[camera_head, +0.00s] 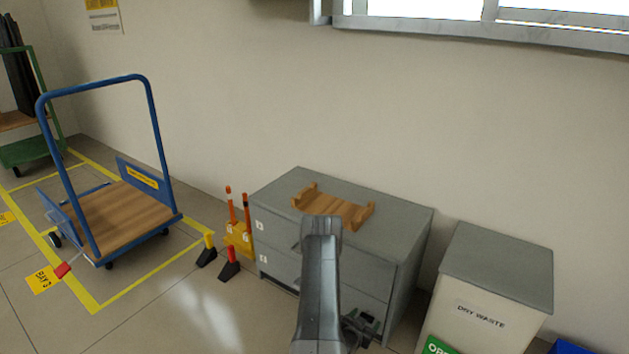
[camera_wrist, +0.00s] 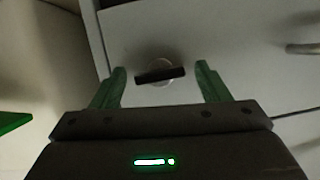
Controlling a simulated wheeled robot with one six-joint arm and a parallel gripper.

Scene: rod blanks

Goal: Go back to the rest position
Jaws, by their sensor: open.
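My gripper (camera_wrist: 161,70) is open, with its green fingers apart and nothing between them that I can see gripped. A dark bar-shaped handle on a round pale base (camera_wrist: 160,73) sits on a grey front, in line with the gap between the fingertips. Whether the fingertips reach past it is unclear. In the head view my gripper (camera_head: 362,325) is low in front of the grey drawer cabinet (camera_head: 415,235), partly hidden by my arm.
A wooden cradle (camera_head: 335,208) lies on the cabinet top. A dry waste bin (camera_head: 495,270) stands close on the right. An orange holder (camera_head: 240,238) with upright rods and small wedge-shaped pieces stand on the left. A blue trolley (camera_head: 125,215) is farther left.

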